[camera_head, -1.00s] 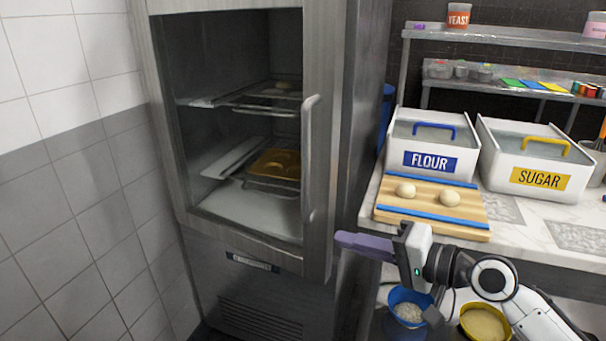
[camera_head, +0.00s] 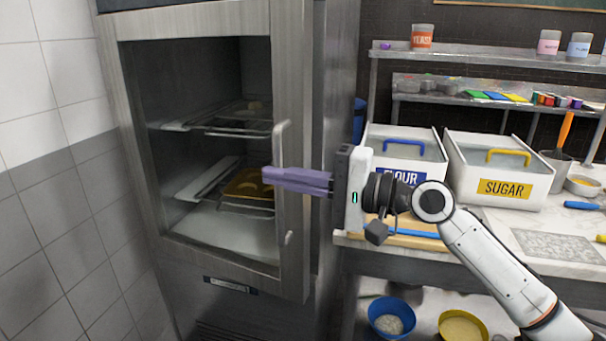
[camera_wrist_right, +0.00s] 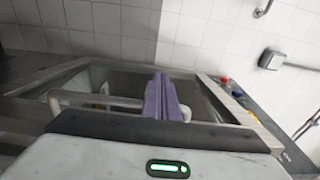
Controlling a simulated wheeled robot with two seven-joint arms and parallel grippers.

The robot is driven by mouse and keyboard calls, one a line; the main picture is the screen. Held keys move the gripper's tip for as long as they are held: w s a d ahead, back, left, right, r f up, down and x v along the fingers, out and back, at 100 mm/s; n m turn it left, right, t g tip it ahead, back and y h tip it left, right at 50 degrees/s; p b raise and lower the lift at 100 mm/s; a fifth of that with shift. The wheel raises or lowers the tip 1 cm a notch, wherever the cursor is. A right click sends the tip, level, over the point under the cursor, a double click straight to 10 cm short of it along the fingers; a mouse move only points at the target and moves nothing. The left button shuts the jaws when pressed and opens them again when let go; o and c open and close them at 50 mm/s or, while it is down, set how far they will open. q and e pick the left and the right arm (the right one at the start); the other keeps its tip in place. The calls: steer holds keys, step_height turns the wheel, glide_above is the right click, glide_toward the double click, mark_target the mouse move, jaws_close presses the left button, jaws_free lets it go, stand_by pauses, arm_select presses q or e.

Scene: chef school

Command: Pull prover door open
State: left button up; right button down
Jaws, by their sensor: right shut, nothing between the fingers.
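The prover (camera_head: 216,20) is a tall steel cabinet at the left of the head view. Its door (camera_head: 292,80) has a large window and looks shut or nearly so. The pale upright bar handle (camera_head: 285,212) is on the door's right side. My right gripper (camera_head: 268,175) has purple fingers, shut and empty. They point left across the handle and hide its middle part. In the right wrist view the fingers (camera_wrist_right: 164,98) cross the handle bar (camera_wrist_right: 98,100); I cannot tell if they touch it. My left gripper is not in view.
Racks with a yellow tray (camera_head: 247,186) show through the window. The counter with a flour bin (camera_head: 375,141) and a sugar bin (camera_head: 535,166) is at the right. A blue bowl (camera_head: 390,326) and a yellow bowl (camera_head: 463,336) are below it.

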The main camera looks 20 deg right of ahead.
steer(key=shift+w+a, duration=0.2)
steer(key=shift+a, duration=0.1)
steer(key=shift+s+a, duration=0.15)
steer(key=shift+a, duration=0.15)
stand_by(0.5)
